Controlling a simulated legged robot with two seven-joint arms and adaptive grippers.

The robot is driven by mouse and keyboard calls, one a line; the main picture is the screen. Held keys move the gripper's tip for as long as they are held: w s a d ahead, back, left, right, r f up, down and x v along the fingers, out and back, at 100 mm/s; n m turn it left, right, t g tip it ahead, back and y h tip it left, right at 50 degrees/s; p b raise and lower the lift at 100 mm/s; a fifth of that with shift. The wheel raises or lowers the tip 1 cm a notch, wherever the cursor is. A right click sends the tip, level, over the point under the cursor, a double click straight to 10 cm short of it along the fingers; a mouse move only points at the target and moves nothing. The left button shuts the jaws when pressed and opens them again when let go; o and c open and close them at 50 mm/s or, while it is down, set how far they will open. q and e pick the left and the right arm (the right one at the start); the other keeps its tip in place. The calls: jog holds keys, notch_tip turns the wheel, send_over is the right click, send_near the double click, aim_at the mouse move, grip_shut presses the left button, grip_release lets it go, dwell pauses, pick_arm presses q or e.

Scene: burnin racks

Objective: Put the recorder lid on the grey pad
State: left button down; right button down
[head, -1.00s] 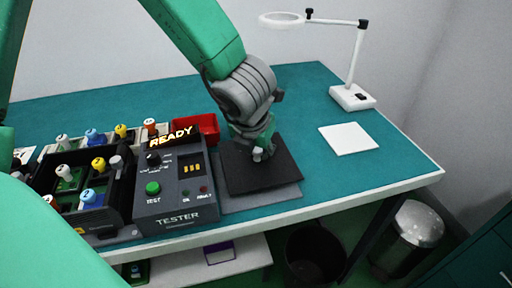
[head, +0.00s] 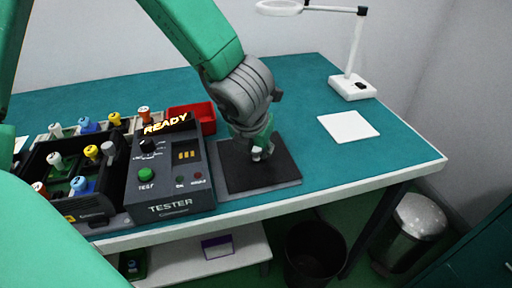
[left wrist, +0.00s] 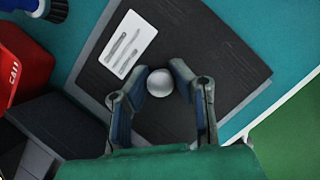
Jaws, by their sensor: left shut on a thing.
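The recorder lid (head: 235,178) is a flat black plate in the head view, right of the tester. In the left wrist view the lid (left wrist: 215,50) shows a white label and a round pale knob (left wrist: 160,83). My left gripper (head: 259,153) comes down from above with its fingers around the knob; in the left wrist view the gripper (left wrist: 161,88) has one finger on each side of it. The grey pad (head: 234,195) lies under the lid, mostly hidden, with a thin strip showing at the front. Whether the lid touches it is unclear. My right gripper is out of view.
The tester (head: 168,180) reads READY close to the lid's left. A red bin (head: 202,115) stands behind it, and a black rack (head: 85,165) with coloured knobs is farther left. A white sheet (head: 348,126) and a lamp (head: 353,85) are at right, with clear teal mat between.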

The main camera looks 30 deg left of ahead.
pick_arm(q)
jog(key=c, duration=1.3)
grip_release()
jog(key=shift+a, duration=0.2)
jog(key=shift+c, duration=0.2)
jog(key=shift+a+f, duration=0.1)
jog(key=shift+a, duration=0.05)
jog(key=shift+d+r+p, duration=0.2)
jog(key=shift+r+p, duration=0.65)
jog(key=shift+r, duration=0.05)
notch_tip(320, 180, up, 4)
jog(key=p, duration=0.3)
jog(key=shift+a+f, duration=0.1)
jog(key=shift+f, duration=0.15)
jog(key=shift+r+p, duration=0.95)
jog(key=shift+p, duration=0.1)
